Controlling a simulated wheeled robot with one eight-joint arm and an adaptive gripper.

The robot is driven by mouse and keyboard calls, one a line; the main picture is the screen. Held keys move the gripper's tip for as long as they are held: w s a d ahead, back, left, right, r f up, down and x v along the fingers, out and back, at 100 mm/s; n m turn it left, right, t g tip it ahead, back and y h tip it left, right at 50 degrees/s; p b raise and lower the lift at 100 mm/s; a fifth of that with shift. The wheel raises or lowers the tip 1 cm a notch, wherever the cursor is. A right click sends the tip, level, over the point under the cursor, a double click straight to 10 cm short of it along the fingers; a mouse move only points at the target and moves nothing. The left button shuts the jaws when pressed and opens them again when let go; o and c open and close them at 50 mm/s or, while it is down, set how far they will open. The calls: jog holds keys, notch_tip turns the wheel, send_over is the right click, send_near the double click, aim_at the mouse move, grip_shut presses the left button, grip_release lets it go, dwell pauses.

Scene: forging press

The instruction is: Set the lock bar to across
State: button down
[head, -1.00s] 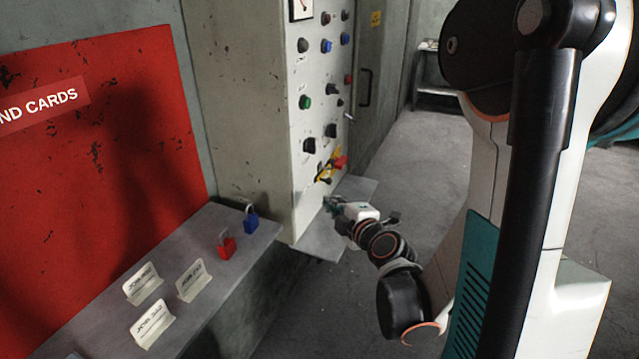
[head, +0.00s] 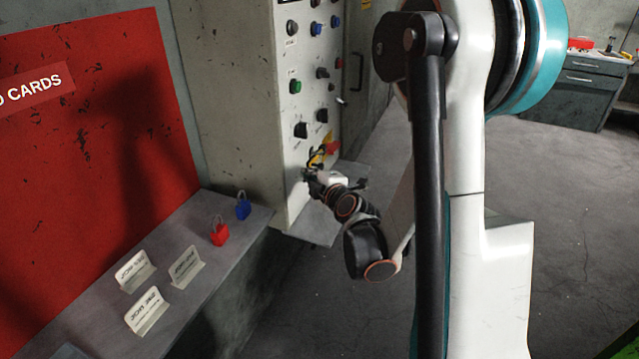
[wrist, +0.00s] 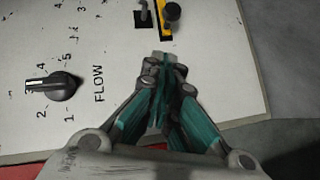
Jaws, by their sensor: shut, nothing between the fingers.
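The yellow fitting (head: 316,157) with dark parts and a red piece (head: 331,147) is low on the cabinet's control panel. In the wrist view, a yellow strip (wrist: 164,22) with a black knob (wrist: 172,11) shows at the top edge, beside a grey bent metal piece (wrist: 144,12) on a black square. Which of these parts is the lock bar, and how it is set, I cannot tell. My gripper (wrist: 164,58) is shut and empty, its tips just short of the yellow strip. In the head view my gripper (head: 307,174) is at the panel's lower edge, partly covering the fitting.
A FLOW dial (wrist: 62,86) is left of my gripper in the wrist view. Several knobs and buttons fill the panel (head: 298,60) above. A grey shelf (head: 215,262) holds cards, a red padlock (head: 220,236) and a blue padlock (head: 243,209). Open floor lies right.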

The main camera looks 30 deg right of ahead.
aim_at(316, 159)
jog(key=w+d, duration=0.1)
jog(key=w+d+f+b, duration=0.1)
jog(key=d, duration=0.1)
jog(key=shift+w+f, duration=0.1)
jog(key=shift+w, duration=0.05)
jog(key=shift+d, duration=0.1)
jog(key=w+d, duration=0.2)
jog(key=d, duration=0.1)
jog(key=shift+w+d, duration=0.1)
jog(key=shift+w, duration=0.2)
jog(key=shift+s, duration=0.15)
